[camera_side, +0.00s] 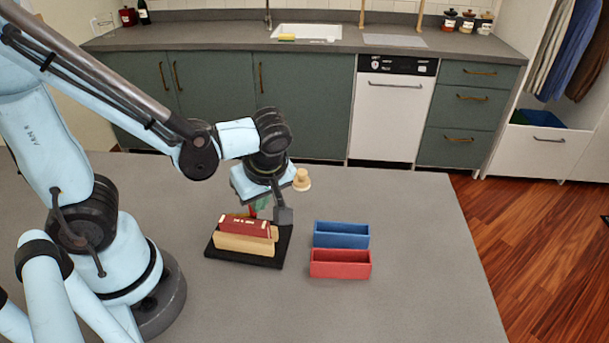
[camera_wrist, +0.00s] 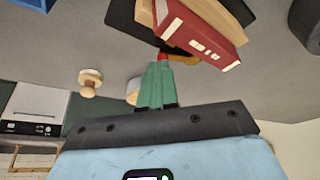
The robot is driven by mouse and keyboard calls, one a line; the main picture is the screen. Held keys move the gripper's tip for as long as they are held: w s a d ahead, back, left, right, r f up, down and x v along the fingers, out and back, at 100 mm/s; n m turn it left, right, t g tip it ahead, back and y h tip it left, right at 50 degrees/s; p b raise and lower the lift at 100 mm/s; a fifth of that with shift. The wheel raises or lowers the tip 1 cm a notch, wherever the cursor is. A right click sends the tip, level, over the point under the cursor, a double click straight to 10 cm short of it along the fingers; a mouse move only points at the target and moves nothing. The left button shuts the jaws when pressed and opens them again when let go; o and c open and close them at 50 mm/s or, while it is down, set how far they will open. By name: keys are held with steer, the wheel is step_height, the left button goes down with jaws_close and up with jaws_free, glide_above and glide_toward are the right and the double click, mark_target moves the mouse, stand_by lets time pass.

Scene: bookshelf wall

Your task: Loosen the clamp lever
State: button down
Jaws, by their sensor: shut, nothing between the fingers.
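A wooden clamp (camera_side: 245,244) stands on a black base (camera_side: 284,243) and holds a red book (camera_side: 245,227) upright. The wrist view shows the red book (camera_wrist: 200,35) and the pale wood beside it close above my fingers. My gripper (camera_side: 259,205) is shut and empty, low at the back side of the clamp. In the wrist view its green fingers (camera_wrist: 158,75) lie together. A small red part (camera_wrist: 163,57) and a yellow-orange part (camera_wrist: 184,60) show at the fingertips. I cannot tell which part is the lever, or whether the fingers touch it.
A blue bin (camera_side: 342,235) and a red bin (camera_side: 340,263) stand right of the clamp. A wooden knob-shaped piece (camera_side: 302,180) stands behind my gripper. The front and right of the grey table are clear.

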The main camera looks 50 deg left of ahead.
steer(key=shift+w+a+n+g, duration=0.5)
steer(key=shift+a+n, duration=0.1)
steer(key=shift+n, duration=0.6)
steer(key=shift+w+a, duration=0.25)
steer(key=shift+a, duration=0.3)
steer(key=shift+w+a, duration=0.25)
steer(key=shift+a, duration=1.5)
steer(key=w+v, duration=0.1)
steer(key=v, duration=0.9)
steer(key=shift+w+a, duration=0.3)
steer(key=shift+a, duration=0.05)
steer(key=shift+m, duration=0.3)
